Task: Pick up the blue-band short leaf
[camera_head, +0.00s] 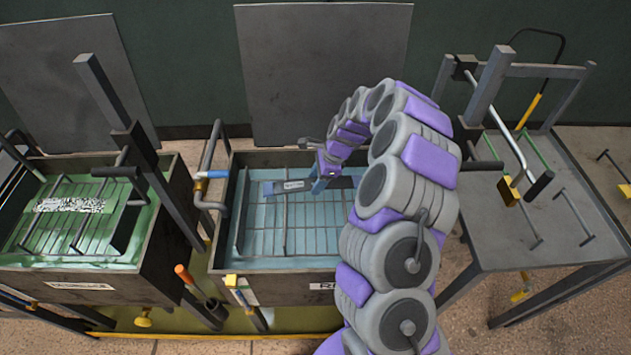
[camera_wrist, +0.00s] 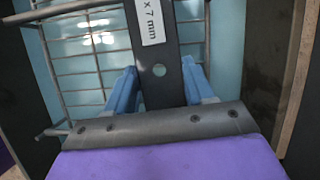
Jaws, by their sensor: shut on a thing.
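In the wrist view the leaf (camera_wrist: 159,92) shows a round hole and a label ending in "x 7 mm". Whether the leaf touches the rack cannot be told.
The wire rack (camera_head: 265,240) fills much of the middle tank (camera_head: 300,160). A second tank with green liquid (camera_head: 110,255) stands left, with a dark post beside it. A grey table (camera_head: 560,225) with hooks and a frame stands right.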

